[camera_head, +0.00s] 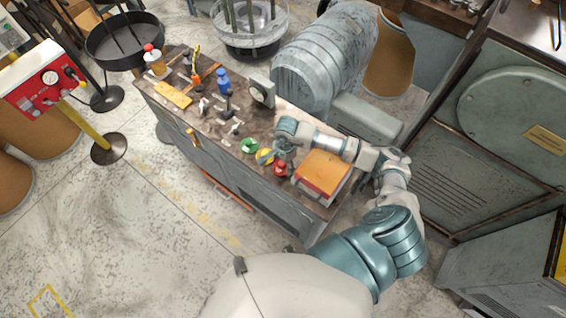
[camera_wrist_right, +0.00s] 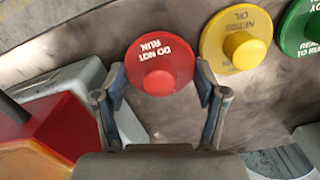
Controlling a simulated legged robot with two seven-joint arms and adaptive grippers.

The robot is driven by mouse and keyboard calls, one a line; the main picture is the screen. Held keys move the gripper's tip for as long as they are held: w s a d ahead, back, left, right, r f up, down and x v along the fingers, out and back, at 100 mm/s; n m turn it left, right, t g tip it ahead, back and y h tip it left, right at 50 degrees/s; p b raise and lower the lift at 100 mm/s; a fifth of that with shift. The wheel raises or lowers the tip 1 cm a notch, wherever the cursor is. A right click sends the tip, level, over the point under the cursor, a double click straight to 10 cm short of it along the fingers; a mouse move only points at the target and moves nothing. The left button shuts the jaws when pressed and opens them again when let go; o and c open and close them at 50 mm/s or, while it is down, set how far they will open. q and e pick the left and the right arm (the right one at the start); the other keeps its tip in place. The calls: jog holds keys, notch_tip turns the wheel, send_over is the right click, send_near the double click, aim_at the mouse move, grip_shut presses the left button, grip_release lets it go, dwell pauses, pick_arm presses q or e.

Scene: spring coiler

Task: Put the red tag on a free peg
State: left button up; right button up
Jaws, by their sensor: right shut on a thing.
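The red tag (camera_head: 280,168) is a round disc with a raised knob, lettered "DO NOT RUN", at the front edge of the workbench. In the right wrist view the red tag (camera_wrist_right: 160,66) sits between the two fingers of my right gripper (camera_wrist_right: 161,88), which is shut on it. In the head view my right gripper (camera_head: 284,154) is beside the tag, partly hidden by its own wrist. I cannot make out a free peg for certain. My left gripper is not in view.
A yellow tag (camera_head: 264,156) and a green tag (camera_head: 249,145) lie in a row beside the red one. An orange book-like block (camera_head: 323,173) is on the right of the workbench (camera_head: 262,202).

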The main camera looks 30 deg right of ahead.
jog(key=shift+f+b, duration=0.3)
jog(key=shift+f, duration=0.1)
